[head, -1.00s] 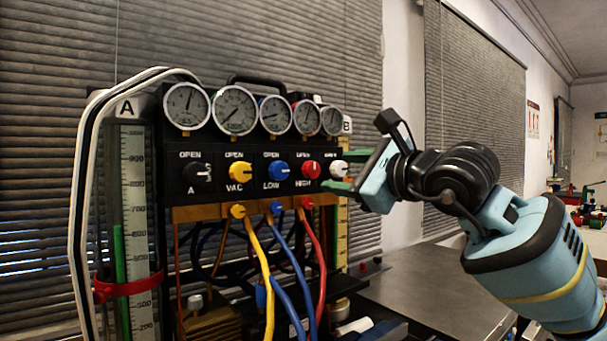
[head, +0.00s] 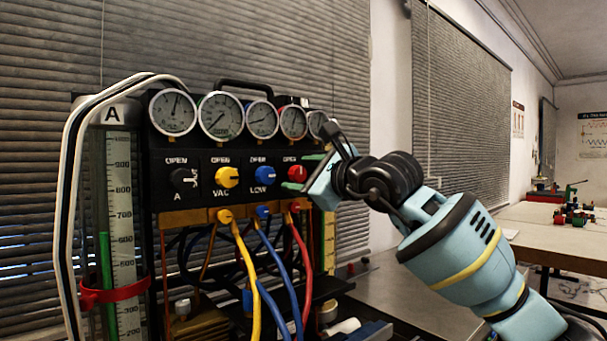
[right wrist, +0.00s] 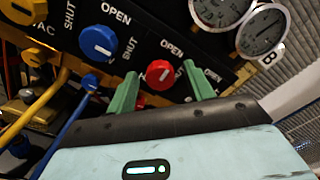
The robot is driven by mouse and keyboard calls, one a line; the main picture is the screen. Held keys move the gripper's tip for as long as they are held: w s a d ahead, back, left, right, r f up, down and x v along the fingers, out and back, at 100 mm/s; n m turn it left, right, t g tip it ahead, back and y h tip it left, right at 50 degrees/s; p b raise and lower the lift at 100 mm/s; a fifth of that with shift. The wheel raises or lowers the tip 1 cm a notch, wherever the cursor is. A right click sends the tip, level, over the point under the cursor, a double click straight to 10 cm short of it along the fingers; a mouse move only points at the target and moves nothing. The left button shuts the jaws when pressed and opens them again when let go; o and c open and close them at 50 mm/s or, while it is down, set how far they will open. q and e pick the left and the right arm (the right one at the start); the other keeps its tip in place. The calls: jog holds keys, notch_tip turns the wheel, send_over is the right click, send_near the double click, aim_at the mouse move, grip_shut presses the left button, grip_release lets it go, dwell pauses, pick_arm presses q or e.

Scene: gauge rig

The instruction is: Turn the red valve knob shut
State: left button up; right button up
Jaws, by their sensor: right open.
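The red valve knob (head: 297,173) is on the black panel, right of the blue knob. Its white mark appears to point up toward its OPEN label. My right gripper (head: 302,171) is open at the knob, one green finger above and one below it in the head view. In the right wrist view the red knob (right wrist: 160,74) shows between the two spread fingers (right wrist: 160,70). I cannot tell whether they touch it. The HIGH label under the knob is hidden in the head view. My left gripper is not in view.
The blue knob (head: 262,175), yellow knob (head: 227,177) and black knob (head: 184,179) line the panel to the left. Gauges (head: 220,116) sit above. Yellow, blue and red hoses (head: 301,255) hang below. A grey bench (head: 400,285) lies to the right.

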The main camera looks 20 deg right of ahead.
jog(key=shift+c, duration=0.4)
jog(key=c, duration=0.9)
